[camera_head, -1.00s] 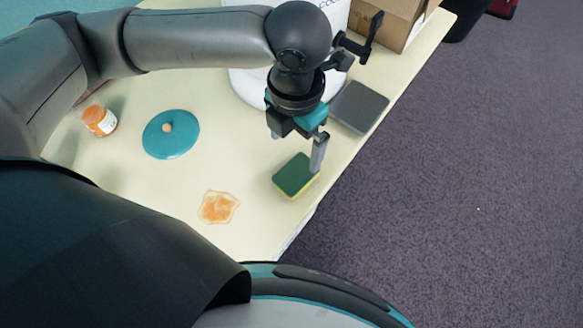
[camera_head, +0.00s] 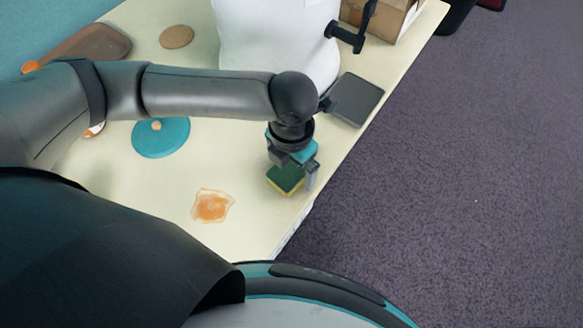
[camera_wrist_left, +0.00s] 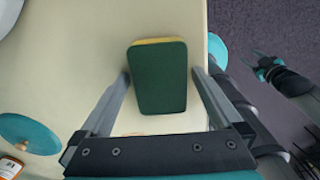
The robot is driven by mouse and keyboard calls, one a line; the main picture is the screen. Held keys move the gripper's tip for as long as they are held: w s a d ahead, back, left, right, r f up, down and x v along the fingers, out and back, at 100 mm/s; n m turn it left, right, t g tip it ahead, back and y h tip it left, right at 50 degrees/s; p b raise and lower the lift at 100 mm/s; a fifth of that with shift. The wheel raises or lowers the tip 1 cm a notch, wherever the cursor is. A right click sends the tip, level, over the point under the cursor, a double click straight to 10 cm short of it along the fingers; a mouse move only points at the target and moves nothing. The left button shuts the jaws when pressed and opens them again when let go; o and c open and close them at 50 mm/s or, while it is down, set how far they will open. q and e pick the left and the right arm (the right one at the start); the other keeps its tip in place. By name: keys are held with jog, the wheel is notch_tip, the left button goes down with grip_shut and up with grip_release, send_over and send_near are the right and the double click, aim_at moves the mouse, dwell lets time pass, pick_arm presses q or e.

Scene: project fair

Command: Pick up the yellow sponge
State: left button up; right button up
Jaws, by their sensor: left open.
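The yellow sponge (camera_head: 286,178) lies on the table near its right edge. Its dark green scouring side faces up, and a thin yellow edge shows. In the left wrist view the sponge (camera_wrist_left: 159,78) lies between and slightly ahead of the fingertips. My left gripper (camera_head: 292,179) points down over the sponge, its fingers spread on either side. The left wrist view shows the left gripper (camera_wrist_left: 162,78) open, with a gap beside each finger. Whether the fingertips touch the table is unclear. What looks like my right gripper (camera_wrist_left: 264,70) shows small at the right of the wrist view; its fingers are unclear.
An orange spill (camera_head: 212,206) lies left of the sponge. A teal round lid (camera_head: 160,138) is farther left. A white container (camera_head: 275,45) stands behind, with a dark grey flat pad (camera_head: 355,100) beside it. Table edge and open floor lie to the right.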

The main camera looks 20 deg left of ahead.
aim_at(292, 167)
pick_arm(q)
jog(key=c, duration=1.2)
jog(key=shift+r, duration=0.15)
jog(key=shift+c, duration=0.2)
notch_tip(292, 167, up, 20)
jog(key=p, duration=0.3)
jog(key=shift+p, duration=0.35)
jog(key=o, duration=0.7)
jog(key=c, duration=0.6)
